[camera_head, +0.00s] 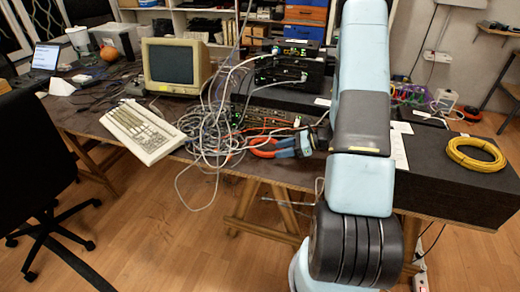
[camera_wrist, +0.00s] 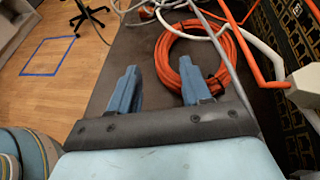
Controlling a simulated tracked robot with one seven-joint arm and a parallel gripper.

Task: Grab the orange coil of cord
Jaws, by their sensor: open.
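The orange coil of cord (camera_wrist: 167,62) lies on the dark table top in the wrist view, just beyond my gripper (camera_wrist: 158,66). My gripper is open, with nothing held. Its right blue finger overlaps the coil's ring in the picture, and its left finger is outside the coil, to the left. The near part of the coil is hidden behind the right finger. In the head view, part of the orange coil (camera_head: 262,153) shows at the table's front edge, beside my gripper (camera_head: 288,147). I cannot tell whether the fingers touch the cord.
Tangled grey cables (camera_head: 212,130) lie left of the coil. A rack of network ports (camera_wrist: 294,50) and a white connector (camera_wrist: 303,86) stand close on the right in the wrist view. A keyboard (camera_head: 143,130) and a yellow coil (camera_head: 476,154) on a black box are farther off.

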